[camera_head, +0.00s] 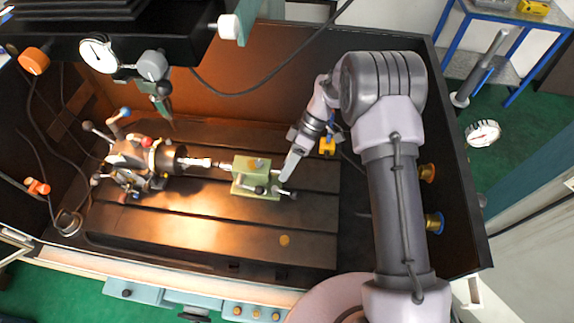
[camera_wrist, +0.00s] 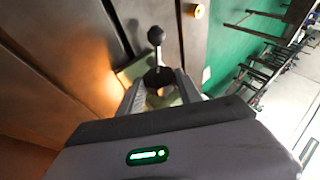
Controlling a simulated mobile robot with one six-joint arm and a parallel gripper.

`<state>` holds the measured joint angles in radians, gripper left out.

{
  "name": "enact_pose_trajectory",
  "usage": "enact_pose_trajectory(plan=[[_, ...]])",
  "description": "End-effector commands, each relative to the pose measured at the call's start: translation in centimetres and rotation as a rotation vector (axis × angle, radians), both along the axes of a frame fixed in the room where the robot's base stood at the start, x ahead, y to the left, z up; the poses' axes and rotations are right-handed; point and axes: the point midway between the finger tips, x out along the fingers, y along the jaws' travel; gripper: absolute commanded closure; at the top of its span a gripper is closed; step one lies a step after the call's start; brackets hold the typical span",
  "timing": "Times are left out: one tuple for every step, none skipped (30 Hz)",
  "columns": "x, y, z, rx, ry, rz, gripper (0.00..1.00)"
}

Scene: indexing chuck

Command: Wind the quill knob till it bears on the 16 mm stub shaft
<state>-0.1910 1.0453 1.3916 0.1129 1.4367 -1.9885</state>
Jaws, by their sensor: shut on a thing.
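The green tailstock (camera_head: 244,178) stands on the slotted table. The bright stub shaft (camera_head: 198,162) reaches from the chuck (camera_head: 168,158) toward the tailstock; I cannot tell whether the quill touches it. My gripper (camera_head: 285,177) comes down at the tailstock's right end. In the wrist view my gripper (camera_wrist: 161,88) is shut on the dark round quill knob (camera_wrist: 158,76), one finger on each side. The knob is mostly hidden by my fingers in the head view. A black ball-ended lever (camera_wrist: 155,36) shows just beyond the knob.
The indexing head (camera_head: 130,165) with several ball-ended handles stands at the left. A dial gauge (camera_head: 99,54) hangs from the dark overhead beam. A yellow block (camera_head: 327,146) is behind my wrist. Enclosure walls (camera_head: 455,170) bound the right. The table's front is mostly clear.

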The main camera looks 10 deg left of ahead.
Motion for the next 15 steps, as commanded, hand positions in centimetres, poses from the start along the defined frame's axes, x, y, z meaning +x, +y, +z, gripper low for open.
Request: enact_pose_trajectory(plan=[[0.13,-0.03,-0.06,0.000,0.031,-0.002,0.99],[0.16,-0.01,-0.10,0.001,0.052,-0.001,0.99],[0.18,-0.03,-0.18,0.001,0.081,-0.002,0.99],[0.24,-0.01,-0.21,0.001,0.100,-0.002,0.99],[0.26,-0.03,-0.29,0.000,0.121,-0.002,0.99],[0.28,-0.01,-0.33,0.001,0.147,-0.002,0.99],[0.31,-0.01,-0.38,0.001,0.165,-0.002,0.99],[0.34,-0.01,-0.41,0.002,0.182,-0.002,0.99],[0.35,-0.01,-0.48,0.002,0.205,-0.001,0.99],[0.36,-0.01,-0.48,0.003,0.220,-0.001,0.99],[0.38,-0.01,-0.54,0.002,0.235,-0.001,0.99],[0.40,0.01,-0.52,0.002,0.254,-0.002,0.99],[0.39,-0.01,-0.54,0.002,0.267,-0.001,0.99],[0.40,0.01,-0.55,0.003,0.277,-0.001,0.99],[0.39,0.00,-0.55,0.003,0.291,-0.001,0.99]])
